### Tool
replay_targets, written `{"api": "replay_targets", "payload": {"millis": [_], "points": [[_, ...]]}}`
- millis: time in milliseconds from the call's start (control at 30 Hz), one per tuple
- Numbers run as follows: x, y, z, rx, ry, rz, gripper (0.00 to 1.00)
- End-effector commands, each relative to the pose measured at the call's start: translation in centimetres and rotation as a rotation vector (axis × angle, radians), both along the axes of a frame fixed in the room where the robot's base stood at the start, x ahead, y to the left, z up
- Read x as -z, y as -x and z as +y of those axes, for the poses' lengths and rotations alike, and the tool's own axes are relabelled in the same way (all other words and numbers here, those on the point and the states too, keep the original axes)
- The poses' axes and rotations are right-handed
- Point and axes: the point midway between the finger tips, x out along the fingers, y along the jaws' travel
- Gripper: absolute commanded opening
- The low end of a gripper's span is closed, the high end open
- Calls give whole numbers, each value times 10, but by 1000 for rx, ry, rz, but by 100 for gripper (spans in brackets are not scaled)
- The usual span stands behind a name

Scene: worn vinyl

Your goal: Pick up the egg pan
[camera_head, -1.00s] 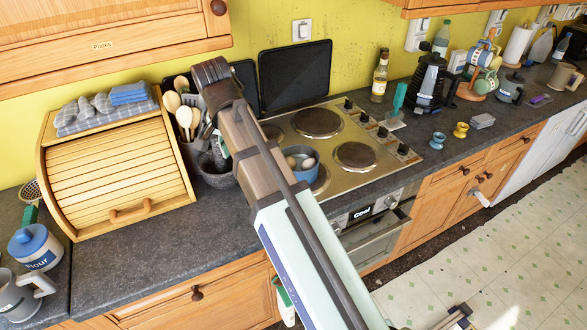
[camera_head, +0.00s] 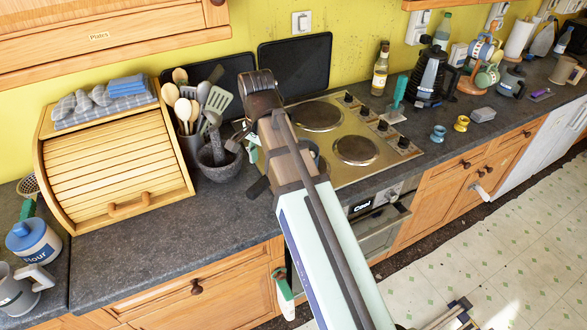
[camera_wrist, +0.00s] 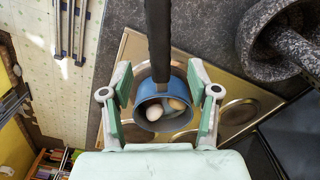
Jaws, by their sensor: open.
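The egg pan, a small blue saucepan (camera_wrist: 148,107) holding eggs, sits on the hob in the wrist view. Its long black handle (camera_wrist: 158,30) runs up to the top edge of that view. My gripper (camera_wrist: 160,92) is open, with one pale green finger on either side of the pan and handle as seen from the wrist. It looks empty. I cannot tell how far above the pan it is.
A stone mortar with a pestle (camera_head: 214,165) and a utensil pot (camera_head: 193,148) stand left of the hob (camera_head: 358,170). A wooden bread bin (camera_head: 115,160) is farther left. Dark boards (camera_head: 298,65) lean on the wall behind. The counter front (camera_head: 215,222) is clear.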

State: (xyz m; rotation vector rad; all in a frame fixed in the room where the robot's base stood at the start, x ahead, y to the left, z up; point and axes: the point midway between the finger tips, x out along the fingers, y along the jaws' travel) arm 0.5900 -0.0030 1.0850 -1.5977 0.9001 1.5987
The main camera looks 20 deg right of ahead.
Motion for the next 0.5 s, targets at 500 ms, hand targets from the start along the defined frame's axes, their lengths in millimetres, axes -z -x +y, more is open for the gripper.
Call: {"api": "replay_targets", "payload": {"millis": [500], "points": [[38,1,0,-1,0,0,60]]}}
